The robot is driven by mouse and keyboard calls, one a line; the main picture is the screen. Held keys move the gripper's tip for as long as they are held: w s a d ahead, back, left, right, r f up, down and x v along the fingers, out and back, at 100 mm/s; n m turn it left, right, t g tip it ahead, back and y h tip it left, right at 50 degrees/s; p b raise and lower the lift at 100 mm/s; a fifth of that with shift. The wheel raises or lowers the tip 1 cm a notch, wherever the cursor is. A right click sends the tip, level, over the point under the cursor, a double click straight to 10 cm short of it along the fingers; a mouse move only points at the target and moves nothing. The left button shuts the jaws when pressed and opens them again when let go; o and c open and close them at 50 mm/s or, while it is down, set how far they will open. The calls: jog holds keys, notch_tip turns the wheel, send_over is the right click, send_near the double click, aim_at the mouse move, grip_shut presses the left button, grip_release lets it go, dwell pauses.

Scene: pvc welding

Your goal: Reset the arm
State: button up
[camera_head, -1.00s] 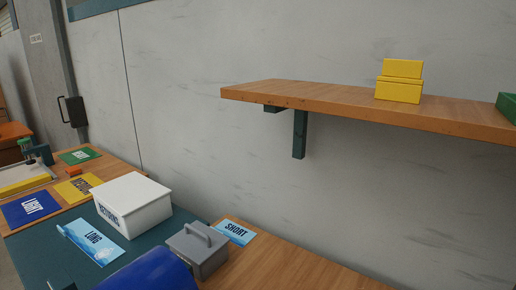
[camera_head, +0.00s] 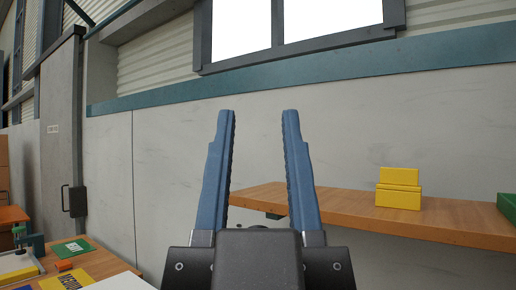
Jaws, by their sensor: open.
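My gripper (camera_head: 258,118) is in the middle of the view, pointing up, with its two blue fingers wide apart. It is open and nothing is between the fingers; the wall shows through the gap. Its dark body fills the bottom centre and hides part of the workbench and the shelf's left part behind it.
A wooden shelf (camera_head: 455,221) on the wall at right holds yellow boxes (camera_head: 398,188) and a green box (camera_head: 508,206) at its right end. A workbench (camera_head: 108,262) with a green card (camera_head: 72,251) and a yellow card (camera_head: 75,282) is at lower left. A window (camera_head: 300,25) is above.

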notch_tip(320, 180, up, 12)
jog(key=p, duration=1.2)
jog(key=shift+r, duration=0.2)
